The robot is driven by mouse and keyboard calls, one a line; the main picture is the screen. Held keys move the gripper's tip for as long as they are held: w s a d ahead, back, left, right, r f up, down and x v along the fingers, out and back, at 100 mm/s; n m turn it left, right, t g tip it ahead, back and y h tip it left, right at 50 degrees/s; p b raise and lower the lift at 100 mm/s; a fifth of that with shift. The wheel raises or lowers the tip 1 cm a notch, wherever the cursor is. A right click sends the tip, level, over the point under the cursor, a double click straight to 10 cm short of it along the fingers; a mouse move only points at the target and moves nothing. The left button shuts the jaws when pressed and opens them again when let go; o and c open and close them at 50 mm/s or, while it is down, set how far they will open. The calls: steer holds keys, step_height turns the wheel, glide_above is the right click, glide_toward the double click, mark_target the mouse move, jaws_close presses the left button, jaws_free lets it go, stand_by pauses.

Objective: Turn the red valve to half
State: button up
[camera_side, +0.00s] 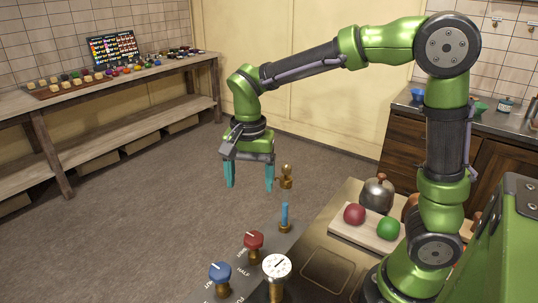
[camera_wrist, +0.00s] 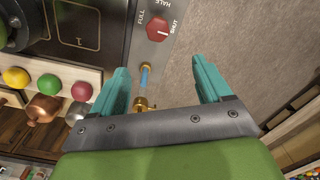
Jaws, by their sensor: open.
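The red valve (camera_side: 253,240) is a knob with a white pointer line on a brass stem, standing on the grey panel in the side view. It shows at the top of the wrist view (camera_wrist: 157,29), where the labels FULL, HALF and SHUT surround it and its line points toward SHUT. My gripper (camera_side: 249,188) is open and empty, raised above and behind the valve in the side view. In the wrist view its teal fingers (camera_wrist: 162,72) stand wide apart, with the valve beyond their tips, not between them.
A blue knob (camera_side: 220,271) and a white dial gauge (camera_side: 277,265) stand close to the red valve. A blue tube (camera_side: 284,216) and a brass fitting (camera_side: 286,177) rise behind it. A board (camera_side: 345,232) with red and green balls lies to the right.

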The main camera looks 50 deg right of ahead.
mark_target(254, 236)
steer(key=shift+m, duration=0.5)
step_height(254, 236, down, 17)
steer(key=shift+s+r, duration=0.1)
steer(key=shift+s, duration=0.05)
steer(key=c, duration=1)
steer(key=shift+c, duration=0.2)
